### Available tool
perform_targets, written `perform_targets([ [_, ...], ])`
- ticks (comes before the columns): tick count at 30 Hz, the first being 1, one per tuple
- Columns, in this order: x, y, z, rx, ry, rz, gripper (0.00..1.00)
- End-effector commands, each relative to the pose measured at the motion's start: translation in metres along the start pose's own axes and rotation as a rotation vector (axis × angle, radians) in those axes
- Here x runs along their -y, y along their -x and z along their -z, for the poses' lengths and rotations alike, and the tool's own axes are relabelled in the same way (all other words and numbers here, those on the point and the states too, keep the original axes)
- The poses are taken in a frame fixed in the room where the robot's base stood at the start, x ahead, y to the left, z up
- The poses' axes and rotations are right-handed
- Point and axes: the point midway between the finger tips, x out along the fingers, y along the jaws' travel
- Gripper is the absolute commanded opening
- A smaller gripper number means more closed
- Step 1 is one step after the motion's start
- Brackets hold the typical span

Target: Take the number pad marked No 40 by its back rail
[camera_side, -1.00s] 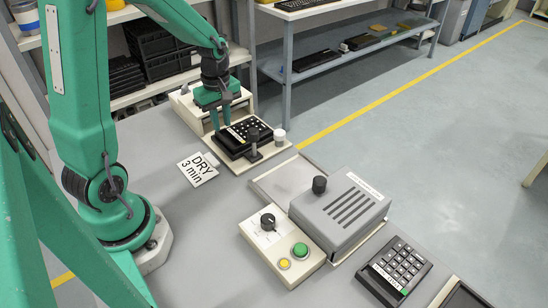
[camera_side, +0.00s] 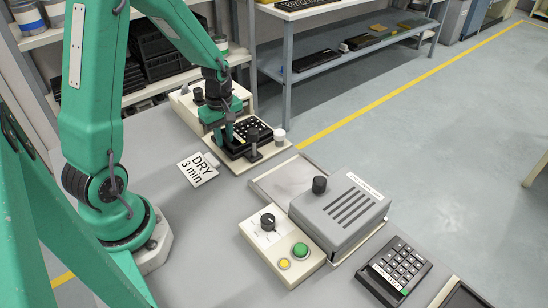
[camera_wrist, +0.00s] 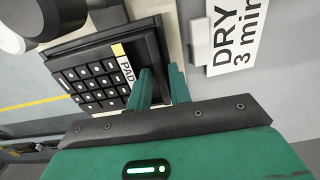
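A black number pad (camera_side: 255,131) with pale key marks lies on a cream fixture plate (camera_side: 279,151) at the back of the bench. In the wrist view the pad (camera_wrist: 98,78) shows its keys and, along its back rail, a label with a yellow patch and "PAD" (camera_wrist: 125,66); the rest of the label is hidden by a finger. My gripper (camera_wrist: 160,74) points down at the back rail, its fingers apart with a gap between them, one over the label side and one over the outer side. It also shows in the side view (camera_side: 223,138). Whether the fingers touch the rail is unclear.
A grey vented machine (camera_side: 342,212), control box (camera_side: 282,250) and second number pad (camera_side: 395,270) stand nearer.

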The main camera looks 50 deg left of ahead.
Motion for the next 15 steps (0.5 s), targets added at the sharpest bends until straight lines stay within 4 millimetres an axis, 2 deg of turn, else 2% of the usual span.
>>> perform_targets([
  [14, 0.0001, -0.0001, 0.0, 0.0, 0.0, 0.0, 0.2],
  [15, 0.0001, 0.0, 0.0, 0.0, 0.0, 0.0, 0.12],
])
